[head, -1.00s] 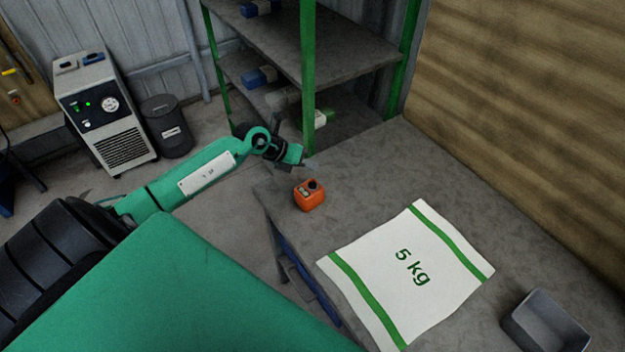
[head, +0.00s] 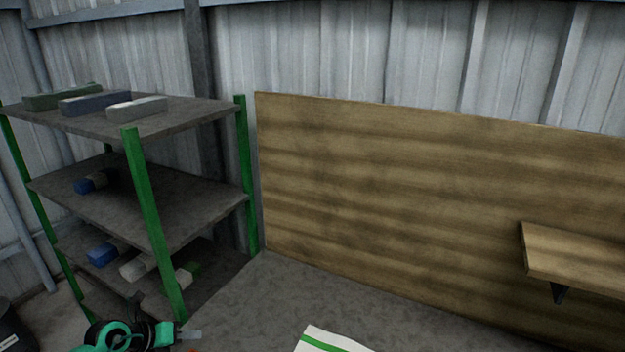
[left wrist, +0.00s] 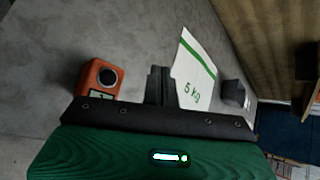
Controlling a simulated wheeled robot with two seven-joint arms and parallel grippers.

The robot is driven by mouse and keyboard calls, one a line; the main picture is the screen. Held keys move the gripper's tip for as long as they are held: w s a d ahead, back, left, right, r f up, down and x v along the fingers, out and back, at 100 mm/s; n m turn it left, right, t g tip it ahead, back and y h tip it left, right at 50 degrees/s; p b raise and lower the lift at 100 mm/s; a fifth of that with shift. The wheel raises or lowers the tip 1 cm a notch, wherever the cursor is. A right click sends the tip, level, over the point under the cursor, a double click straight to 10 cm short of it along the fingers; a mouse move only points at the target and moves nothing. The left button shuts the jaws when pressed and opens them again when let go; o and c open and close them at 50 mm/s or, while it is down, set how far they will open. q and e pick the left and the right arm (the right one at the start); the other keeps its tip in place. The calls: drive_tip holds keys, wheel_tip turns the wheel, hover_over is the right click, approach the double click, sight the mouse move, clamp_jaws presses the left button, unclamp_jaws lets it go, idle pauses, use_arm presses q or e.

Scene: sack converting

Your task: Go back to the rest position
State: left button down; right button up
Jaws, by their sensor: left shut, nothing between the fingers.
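My left gripper (head: 190,335) shows at the bottom left of the head view, in front of the green-posted shelf. In the left wrist view its dark fingers (left wrist: 158,85) are together with nothing between them. It is apart from the orange device (left wrist: 99,79), which stands on the grey table to the left of the fingers. The white sack marked 5 kg (left wrist: 194,75) lies on the table beyond the fingers. Only a green-striped corner of the sack (head: 325,341) shows in the head view. My right gripper is in neither view.
A shelf with green posts (head: 150,220) holds several blocks and rolls at the left. A wooden panel (head: 400,200) backs the table (head: 270,290), and a small wooden wall shelf (head: 580,255) juts out at the right.

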use_arm(q)
drive_tip(key=s+d+r+n+t+h, duration=0.2)
drive_tip(key=d+r+n+t, duration=0.7)
drive_tip(key=r+n, duration=0.1)
drive_tip(key=s+a+f+n+g+y, duration=0.1)
drive_tip(key=s+a+f+n+y, duration=0.2)
drive_tip(key=n+y, duration=0.45)
drive_tip(key=s+a+f+n+y, duration=0.1)
drive_tip(key=s+a+n+y, duration=0.3)
drive_tip(key=n, duration=0.6)
drive_tip(key=s+d+f+n+g+h, duration=0.1)
drive_tip(key=s+d+f+n+g, duration=0.2)
drive_tip(key=s, duration=0.4)
drive_tip(key=s+d+f+n+g+h, duration=0.1)
drive_tip(key=s+d+f+g, duration=0.35)
drive_tip(key=s, duration=0.25)
drive_tip(key=s+d+f+n+g+h, duration=0.1)
drive_tip(key=s+d+f+g, duration=0.15)
drive_tip(key=s+g, duration=0.4)
wheel_tip(320, 180, down, 32)
drive_tip(key=s, duration=0.2)
drive_tip(key=s+a+f, duration=0.2)
drive_tip(key=s+f, duration=0.7)
drive_tip(key=s+a+f, duration=0.1)
drive_tip(key=s+f, duration=0.8)
drive_tip(key=shift+s+a+f+g, duration=0.3)
drive_tip(key=shift+a+g, duration=0.05)
drive_tip(key=shift+g, duration=0.05)
drive_tip(key=shift+y, duration=0.25)
